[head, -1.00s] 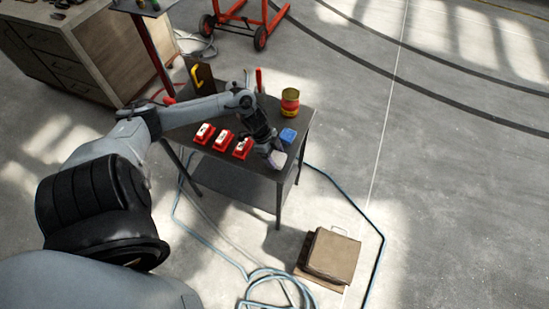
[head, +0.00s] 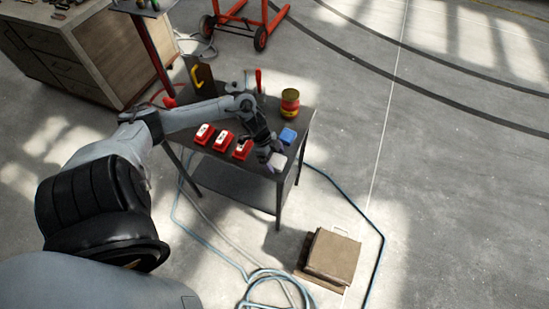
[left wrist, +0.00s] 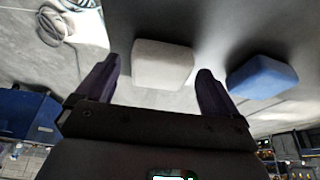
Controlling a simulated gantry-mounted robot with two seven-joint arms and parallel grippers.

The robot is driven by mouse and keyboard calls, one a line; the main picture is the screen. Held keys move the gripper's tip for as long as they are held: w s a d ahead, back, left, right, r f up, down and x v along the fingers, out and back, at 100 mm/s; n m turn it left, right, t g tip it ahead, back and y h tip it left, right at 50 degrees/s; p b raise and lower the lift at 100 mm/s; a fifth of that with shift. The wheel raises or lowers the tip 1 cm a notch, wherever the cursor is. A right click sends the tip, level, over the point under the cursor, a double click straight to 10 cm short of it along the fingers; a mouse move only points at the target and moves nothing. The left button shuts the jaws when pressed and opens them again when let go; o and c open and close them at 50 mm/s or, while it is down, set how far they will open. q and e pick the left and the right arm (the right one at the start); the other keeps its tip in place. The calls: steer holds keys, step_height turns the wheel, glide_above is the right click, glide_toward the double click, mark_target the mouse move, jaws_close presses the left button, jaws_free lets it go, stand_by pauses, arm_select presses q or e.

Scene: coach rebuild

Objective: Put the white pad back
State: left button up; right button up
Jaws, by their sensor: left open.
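A white pad (head: 277,161) lies at the near right corner of the dark table (head: 296,150). It also shows in the left wrist view (left wrist: 162,63), between and slightly beyond my fingertips. My left gripper (head: 271,153) is open right at the pad; in the left wrist view its fingers (left wrist: 158,70) stand apart, one on each side, with gaps visible. A blue pad (head: 288,136) lies behind the white one; in the left wrist view it is at the right (left wrist: 261,77). Three red holders with white parts stand in a row: left (head: 203,134), middle (head: 222,141), right (head: 241,150).
A red and yellow tin (head: 289,102) stands at the table's back right. A dark upright piece with a yellow handle (head: 201,76) is at the back left. A brown box (head: 331,256) and blue hose (head: 378,262) lie on the floor. The floor at right is clear.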

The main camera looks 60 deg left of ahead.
arm_select(q)
steer(key=p+v, duration=0.3)
steer(key=v, duration=0.8)
steer(key=d+f, duration=0.1)
steer(key=d, duration=0.2)
steer(key=d+f+t, duration=0.1)
steer(key=d+f, duration=0.1)
steer(key=d, duration=0.1)
steer(key=d+f+t+y, duration=0.1)
steer(key=d, duration=0.3)
steer(key=shift+w+f, duration=0.2)
steer(key=shift+f, duration=0.2)
steer(key=d+n+t+y, duration=0.1)
steer(key=d+t, duration=0.1)
steer(key=d, duration=0.6)
steer(key=s+d+r+n+g+y, duration=0.1)
steer(key=s+d+r+n+g, duration=0.2)
steer(key=s+d+r+n, duration=0.4)
steer(key=s+d+r, duration=0.2)
steer(key=d, duration=0.1)
steer(key=shift+d, duration=0.4)
steer(key=shift+s+r, duration=0.1)
steer(key=shift+s, duration=0.05)
step_height(320, 180, up, 21)
steer(key=p, duration=2)
steer(key=shift+p, duration=0.3)
